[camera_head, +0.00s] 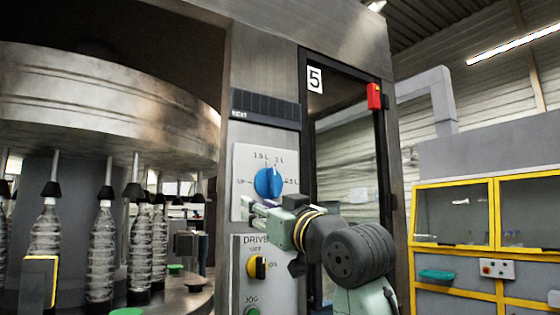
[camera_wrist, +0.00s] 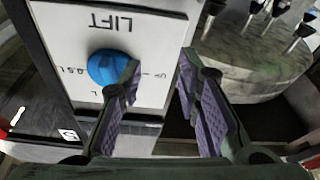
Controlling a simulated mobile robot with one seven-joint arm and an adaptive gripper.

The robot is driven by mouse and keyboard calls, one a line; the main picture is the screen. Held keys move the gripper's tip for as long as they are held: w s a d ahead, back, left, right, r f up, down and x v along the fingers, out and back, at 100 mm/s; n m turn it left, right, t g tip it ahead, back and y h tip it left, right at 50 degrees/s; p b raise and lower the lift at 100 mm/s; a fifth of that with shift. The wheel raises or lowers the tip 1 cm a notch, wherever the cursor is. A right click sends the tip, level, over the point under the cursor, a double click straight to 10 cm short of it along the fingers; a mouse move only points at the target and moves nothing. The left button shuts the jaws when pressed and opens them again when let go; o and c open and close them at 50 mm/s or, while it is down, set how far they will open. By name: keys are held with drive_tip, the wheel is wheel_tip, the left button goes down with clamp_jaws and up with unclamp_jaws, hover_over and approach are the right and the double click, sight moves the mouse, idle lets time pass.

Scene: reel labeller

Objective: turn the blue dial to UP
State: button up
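The blue dial (camera_head: 268,182) sits on a pale plate on the machine's front column. Its marks read UP at left, 1.5 L and 1 L above, and 0.5 L at right. Its handle looks nearly upright, pointing near 1 L. In the wrist view the plate is upside down, with the dial (camera_wrist: 104,68) left of centre and UP on its right. My gripper (camera_head: 254,208) is just below the dial in the head view. In the wrist view my gripper (camera_wrist: 160,66) is open and empty. One fingertip overlaps the dial's edge; I cannot tell whether it touches.
Below is a DRIVE panel with a yellow and black knob (camera_head: 257,267) and a green JOG button (camera_head: 253,311). A bottle carousel (camera_head: 95,85) is at left. A dark door frame with a red box (camera_head: 375,96) is at right, beside a yellow-framed cabinet (camera_head: 453,180).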

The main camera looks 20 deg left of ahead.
sight(276, 184)
drive_tip(key=d+r+g+h+p, duration=0.1)
drive_tip(key=d+r+h+p, duration=0.15)
drive_tip(key=d+r, duration=0.55)
drive_tip(key=shift+m, duration=0.3)
drive_tip(key=w+a+f+p, duration=0.1)
drive_tip(key=w+a, duration=0.1)
drive_tip(key=w+a+p, duration=0.1)
drive_tip(key=w+a, duration=0.1)
drive_tip(key=w+a+f+p, duration=0.1)
drive_tip(key=w+a, duration=0.1)
drive_tip(key=shift+w+a+f, duration=0.1)
drive_tip(key=shift+a+f, duration=0.2)
clamp_jaws()
